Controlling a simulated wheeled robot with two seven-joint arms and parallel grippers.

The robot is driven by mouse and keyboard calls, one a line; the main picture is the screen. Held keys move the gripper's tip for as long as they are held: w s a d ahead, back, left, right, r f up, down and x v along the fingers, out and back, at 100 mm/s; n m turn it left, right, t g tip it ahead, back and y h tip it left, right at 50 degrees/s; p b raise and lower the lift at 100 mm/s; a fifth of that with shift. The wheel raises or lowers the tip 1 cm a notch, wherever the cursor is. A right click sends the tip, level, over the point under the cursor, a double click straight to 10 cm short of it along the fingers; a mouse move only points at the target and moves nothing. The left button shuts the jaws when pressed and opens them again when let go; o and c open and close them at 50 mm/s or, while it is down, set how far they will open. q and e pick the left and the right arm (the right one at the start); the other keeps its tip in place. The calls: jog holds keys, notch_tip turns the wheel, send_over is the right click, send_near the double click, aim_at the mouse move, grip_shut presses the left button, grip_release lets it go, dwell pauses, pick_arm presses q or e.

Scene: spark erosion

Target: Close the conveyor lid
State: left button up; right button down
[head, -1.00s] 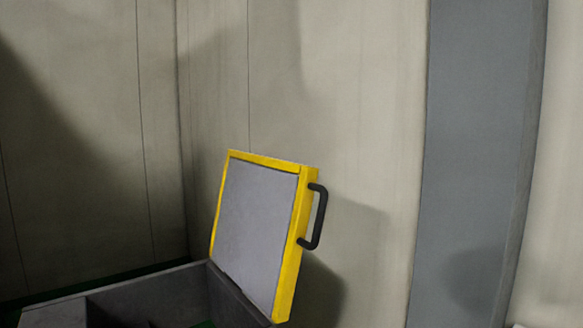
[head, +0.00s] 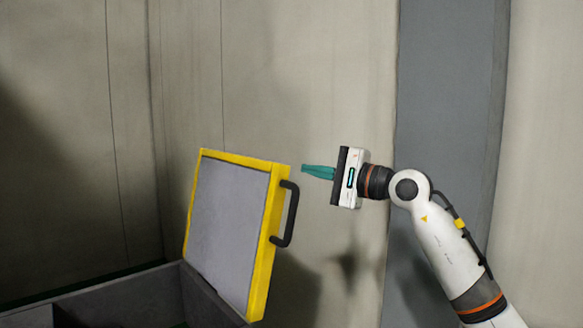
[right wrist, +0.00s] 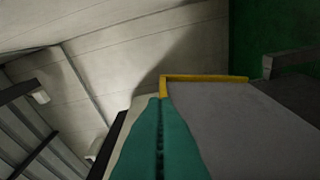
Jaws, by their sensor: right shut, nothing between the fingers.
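The conveyor lid (head: 228,225) is a grey panel with a yellow frame. It stands raised and tilted at the right end of a dark grey box (head: 125,300) in the head view. A black handle (head: 291,215) sits on its right outer side. My right gripper (head: 304,168) is shut and empty, its teal fingers pointing left, just right of the lid's upper right corner and above the handle. A small gap shows between them in the picture. In the right wrist view the shut fingers (right wrist: 157,105) appear beside the lid (right wrist: 235,130). My left gripper is not in view.
A pale panelled wall (head: 300,70) stands behind the lid, with a grey vertical column (head: 440,100) at the right. A green surface (right wrist: 275,35) shows in the right wrist view. The space above the lid looks clear.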

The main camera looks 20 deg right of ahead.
jog(key=w+a+r+p, duration=0.1)
jog(key=w+a+p, duration=0.5)
jog(key=a, duration=0.3)
jog(key=shift+r, duration=0.2)
